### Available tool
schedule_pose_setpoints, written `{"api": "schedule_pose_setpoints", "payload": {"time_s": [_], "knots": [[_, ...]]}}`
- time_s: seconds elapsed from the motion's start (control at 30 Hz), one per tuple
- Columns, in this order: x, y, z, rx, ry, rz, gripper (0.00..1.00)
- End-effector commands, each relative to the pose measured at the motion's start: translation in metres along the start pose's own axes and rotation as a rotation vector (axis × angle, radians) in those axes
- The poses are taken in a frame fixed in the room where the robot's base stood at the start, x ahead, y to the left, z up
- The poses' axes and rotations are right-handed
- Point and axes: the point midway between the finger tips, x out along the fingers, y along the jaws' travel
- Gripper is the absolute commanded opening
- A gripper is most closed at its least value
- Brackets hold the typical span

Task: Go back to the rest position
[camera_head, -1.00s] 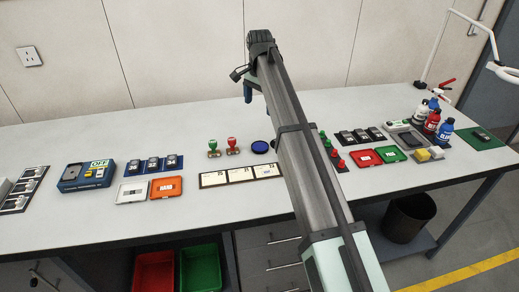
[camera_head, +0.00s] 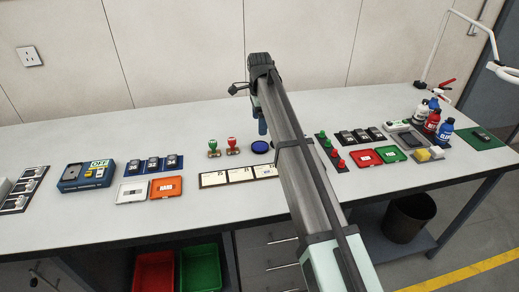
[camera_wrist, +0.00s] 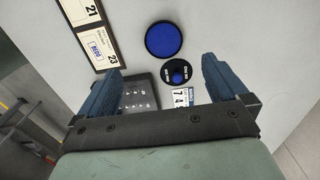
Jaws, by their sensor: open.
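My gripper (camera_head: 262,125) is above the white bench, behind and above the row of number cards in the head view. In the wrist view its two blue fingers (camera_wrist: 160,66) stand wide apart. Nothing is held between them. A round blue pad (camera_wrist: 163,41) and a black disc with a blue knob (camera_wrist: 178,72) lie below, beyond and between the fingertips. A small card with digits (camera_wrist: 182,99) and a dark plate with small pieces (camera_wrist: 140,92) show between the fingers, partly hidden by the gripper.
Green and red stamps (camera_head: 222,146) stand left of the blue pad (camera_head: 260,147). Number cards (camera_head: 240,174) lie in front. Orange (camera_head: 167,188), red and green trays are on the bench. Bottles (camera_head: 432,121) stand at the right. The bench's rear left is clear.

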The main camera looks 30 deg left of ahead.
Motion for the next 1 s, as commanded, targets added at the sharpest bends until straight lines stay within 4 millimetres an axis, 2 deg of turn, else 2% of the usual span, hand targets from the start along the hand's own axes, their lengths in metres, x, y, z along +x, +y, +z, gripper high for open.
{"api": "schedule_pose_setpoints", "payload": {"time_s": [0.1, 0.3, 1.0], "knots": [[0.017, 0.001, 0.000, 0.000, 0.000, 0.000, 1.00], [0.031, 0.000, 0.000, -0.001, 0.000, 0.000, 1.00], [0.033, 0.000, 0.000, -0.001, 0.000, -0.001, 1.00]]}}
